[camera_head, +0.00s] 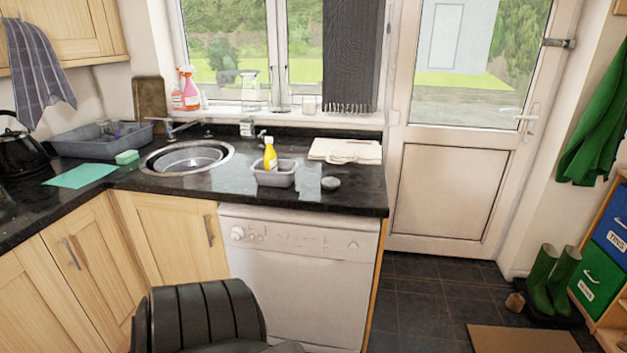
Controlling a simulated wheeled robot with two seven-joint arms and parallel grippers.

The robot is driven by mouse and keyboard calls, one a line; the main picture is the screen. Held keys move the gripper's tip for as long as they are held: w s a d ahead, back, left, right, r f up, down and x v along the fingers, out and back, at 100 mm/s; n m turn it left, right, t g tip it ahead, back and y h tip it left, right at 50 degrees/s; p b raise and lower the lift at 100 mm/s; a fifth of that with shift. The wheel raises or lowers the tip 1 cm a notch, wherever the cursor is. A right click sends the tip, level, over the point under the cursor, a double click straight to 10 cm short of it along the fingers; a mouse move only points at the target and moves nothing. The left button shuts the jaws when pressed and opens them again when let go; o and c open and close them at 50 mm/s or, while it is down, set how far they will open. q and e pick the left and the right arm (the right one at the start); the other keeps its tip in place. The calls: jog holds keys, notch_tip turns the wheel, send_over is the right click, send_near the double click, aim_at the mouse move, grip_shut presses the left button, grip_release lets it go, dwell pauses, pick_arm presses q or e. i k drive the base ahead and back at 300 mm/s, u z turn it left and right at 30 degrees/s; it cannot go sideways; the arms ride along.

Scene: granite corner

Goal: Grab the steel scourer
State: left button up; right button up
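A small round grey pad, which looks like the steel scourer (330,184), lies on the black granite counter near its right front edge. It sits just right of a grey tub (274,178) and apart from it. It is in plain view with nothing on top of it.
A yellow spray bottle (270,155) stands in the tub. A folded cream cloth or board (345,150) lies behind the scourer. The round sink (187,157) and a green sponge (127,157) are further left. A white dishwasher (300,270) stands below the counter.

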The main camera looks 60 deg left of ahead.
aim_at(330, 183)
jog(key=u, duration=0.55)
jog(key=i, duration=0.6)
jog(key=u, duration=0.55)
